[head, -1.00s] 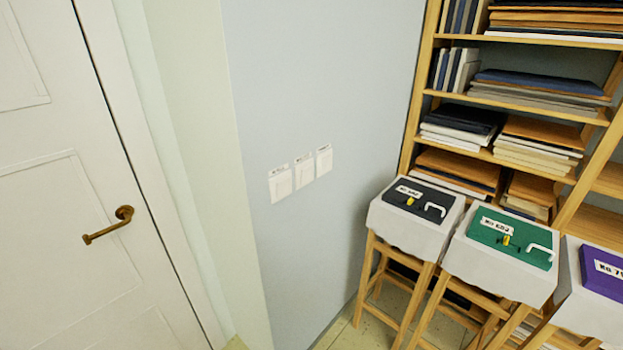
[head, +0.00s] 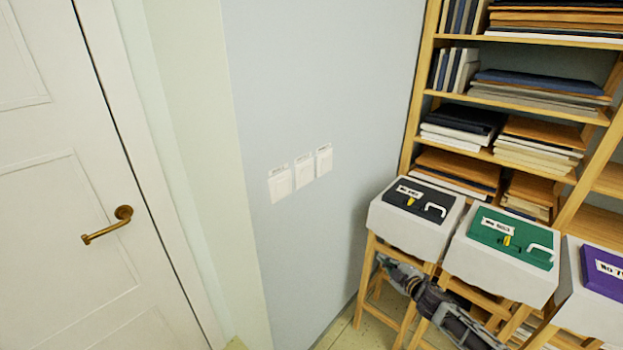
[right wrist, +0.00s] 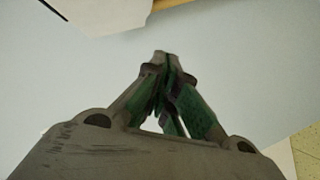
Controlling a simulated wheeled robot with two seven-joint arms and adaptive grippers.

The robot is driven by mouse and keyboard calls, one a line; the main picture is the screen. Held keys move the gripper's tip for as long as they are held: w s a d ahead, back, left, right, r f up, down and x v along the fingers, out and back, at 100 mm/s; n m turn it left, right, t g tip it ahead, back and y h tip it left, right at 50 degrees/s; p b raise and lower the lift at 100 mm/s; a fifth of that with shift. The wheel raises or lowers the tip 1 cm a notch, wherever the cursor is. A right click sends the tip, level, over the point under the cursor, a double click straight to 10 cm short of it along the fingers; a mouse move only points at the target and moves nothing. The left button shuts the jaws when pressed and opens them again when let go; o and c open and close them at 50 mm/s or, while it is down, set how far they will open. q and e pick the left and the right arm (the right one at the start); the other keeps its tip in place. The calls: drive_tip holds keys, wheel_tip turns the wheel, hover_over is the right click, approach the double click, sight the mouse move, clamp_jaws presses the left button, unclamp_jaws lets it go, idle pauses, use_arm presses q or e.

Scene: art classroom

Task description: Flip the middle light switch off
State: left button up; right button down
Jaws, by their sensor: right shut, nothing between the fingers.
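Three white light switches sit side by side on the pale blue wall in the head view: the left switch (head: 280,186), the middle switch (head: 304,172) and the right switch (head: 324,160). Each has a small label above it. The rocker positions are too small to tell. My right gripper (head: 383,260) is low in the head view, in front of the stool legs, below and to the right of the switches and apart from them. In the right wrist view its fingers (right wrist: 162,62) meet at the tips, shut and empty, against the pale wall. My left gripper is out of view.
A white door with a brass handle (head: 108,226) is at the left. Stools hold a black case (head: 415,197), a green case (head: 505,238) and a purple case (head: 606,262). A wooden shelf (head: 428,60) stands behind them. The wall around the switches is clear.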

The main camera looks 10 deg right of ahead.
drive_tip(key=a+r+n+t+y, duration=0.1)
drive_tip(key=a+r+n+y, duration=0.2)
drive_tip(key=r, duration=0.6)
drive_tip(key=a+r+n+t+y, duration=0.1)
drive_tip(key=a+r+n, duration=0.3)
drive_tip(key=r, duration=0.5)
drive_tip(key=s+a+r+n+g+y, duration=0.1)
drive_tip(key=s+a+r+n+y, duration=0.1)
drive_tip(key=a+r, duration=0.3)
drive_tip(key=s+a+r+n+y, duration=0.2)
drive_tip(key=a+r, duration=0.3)
drive_tip(key=r, duration=0.3)
drive_tip(key=shift+s+n+g+y, duration=0.4)
drive_tip(key=shift+n+y, duration=0.2)
drive_tip(key=shift+y, duration=0.1)
drive_tip(key=shift+w+r, duration=0.1)
drive_tip(key=shift+w, duration=0.15)
drive_tip(key=p, duration=0.2)
approach(304, 173)
drive_tip(key=shift+p+x, duration=1.05)
drive_tip(key=shift+x, duration=1.2)
drive_tip(key=shift+p+x, duration=0.35)
drive_tip(key=shift+x, duration=0.95)
